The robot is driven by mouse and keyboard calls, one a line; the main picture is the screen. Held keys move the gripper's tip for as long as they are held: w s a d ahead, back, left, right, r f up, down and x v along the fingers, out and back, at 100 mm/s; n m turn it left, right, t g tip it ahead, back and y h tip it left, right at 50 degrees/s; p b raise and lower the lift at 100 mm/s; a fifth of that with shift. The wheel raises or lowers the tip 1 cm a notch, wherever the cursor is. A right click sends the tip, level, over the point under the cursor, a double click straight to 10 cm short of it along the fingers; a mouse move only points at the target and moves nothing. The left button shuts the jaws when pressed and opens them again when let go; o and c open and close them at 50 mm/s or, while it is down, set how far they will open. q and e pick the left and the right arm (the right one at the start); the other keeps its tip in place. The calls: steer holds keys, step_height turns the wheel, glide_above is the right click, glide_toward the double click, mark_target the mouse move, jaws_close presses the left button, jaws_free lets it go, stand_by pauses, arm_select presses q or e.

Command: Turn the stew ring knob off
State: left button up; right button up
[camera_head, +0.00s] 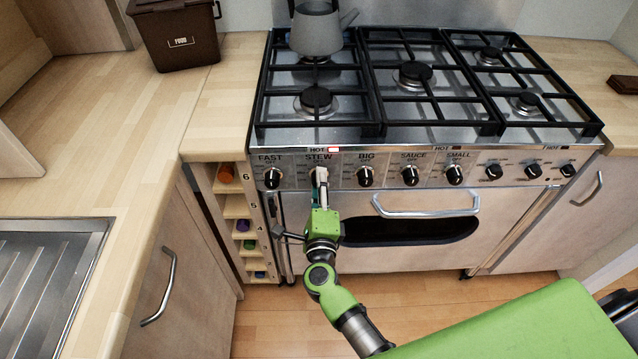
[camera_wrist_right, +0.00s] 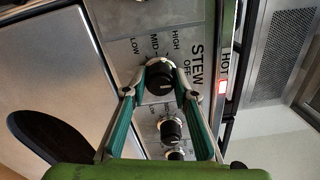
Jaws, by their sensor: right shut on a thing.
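The stew ring knob (camera_wrist_right: 160,77) is a dark round knob with a metallic rim on the cooker's front panel, beside the printed words STEW, OFF, HIGH, MID and LOW. My right gripper (camera_wrist_right: 160,92) has one finger on each side of it and is shut on it. In the head view my right gripper (camera_head: 320,178) reaches up to the panel under the STEW label and hides most of the knob. I cannot tell surely which mark the knob points to. A red hot light (camera_head: 333,149) glows above the STEW label. My left gripper is not in view.
The fast knob (camera_head: 272,178) is left of my right gripper and the big knob (camera_head: 365,177) is right of it. An oven handle (camera_head: 425,207) juts out lower right. A grey kettle (camera_head: 316,32) stands on the back left ring.

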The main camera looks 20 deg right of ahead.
steer(key=o, duration=1.1)
steer(key=shift+s, duration=0.15)
steer(key=v, duration=1.2)
